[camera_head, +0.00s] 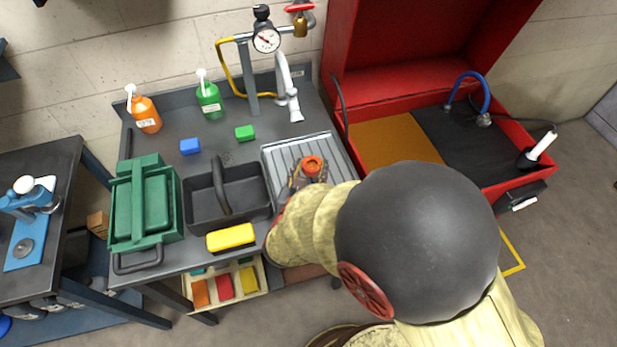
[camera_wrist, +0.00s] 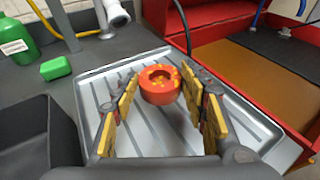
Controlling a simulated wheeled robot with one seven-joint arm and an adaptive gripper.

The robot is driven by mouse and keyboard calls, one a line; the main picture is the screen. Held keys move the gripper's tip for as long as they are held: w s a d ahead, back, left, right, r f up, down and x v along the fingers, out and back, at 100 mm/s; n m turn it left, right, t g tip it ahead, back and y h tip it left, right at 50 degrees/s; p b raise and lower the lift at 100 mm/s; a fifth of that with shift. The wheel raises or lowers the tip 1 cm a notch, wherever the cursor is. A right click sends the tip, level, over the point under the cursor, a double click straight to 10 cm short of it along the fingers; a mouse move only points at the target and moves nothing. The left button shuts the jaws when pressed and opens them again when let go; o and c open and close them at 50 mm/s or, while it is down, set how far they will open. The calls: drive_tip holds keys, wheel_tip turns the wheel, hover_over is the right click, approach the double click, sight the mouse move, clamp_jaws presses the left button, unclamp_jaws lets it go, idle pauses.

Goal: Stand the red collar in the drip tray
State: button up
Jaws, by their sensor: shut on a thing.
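The red collar (camera_head: 312,165) is a short ring with a hole through its middle and yellowish specks; in the wrist view the collar (camera_wrist: 159,84) sits upright between the fingertips, its hole facing up. My gripper (camera_head: 309,176) is shut on it; in the wrist view the yellow-padded fingers of my gripper (camera_wrist: 160,92) press its two sides. The collar is over the grey ribbed drip tray (camera_head: 281,157), whose rim and ribs also show in the wrist view (camera_wrist: 100,95). I cannot tell whether its underside touches the tray. My arm hides the tray's near right part in the head view.
A black open caddy (camera_head: 258,190) stands left of the tray, with a yellow block (camera_head: 231,238) at its front. A green block (camera_head: 245,132) and a gauge stand (camera_head: 252,80) are behind. The red chest (camera_head: 345,80) stands close on the right.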

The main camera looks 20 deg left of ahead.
sight(309, 175)
drive_tip(key=shift+w+a+f+b, duration=0.15)
drive_tip(key=shift+f+b, duration=0.3)
drive_tip(key=shift+f, duration=0.45)
drive_tip(key=shift+s+a+f+b, duration=0.15)
drive_tip(key=shift+f+b, duration=0.25)
drive_tip(key=shift+f, duration=0.5)
drive_tip(key=shift+w+f, duration=0.1)
drive_tip(key=shift+f, duration=0.15)
drive_tip(key=o, duration=1.5)
drive_tip(key=shift+c, duration=0.2)
drive_tip(key=shift+s+r, duration=0.2)
drive_tip(key=shift+r, duration=0.15)
drive_tip(key=p+v, duration=0.3)
drive_tip(key=v, duration=0.8)
drive_tip(key=shift+s, duration=0.35)
drive_tip(key=shift+d, duration=0.1)
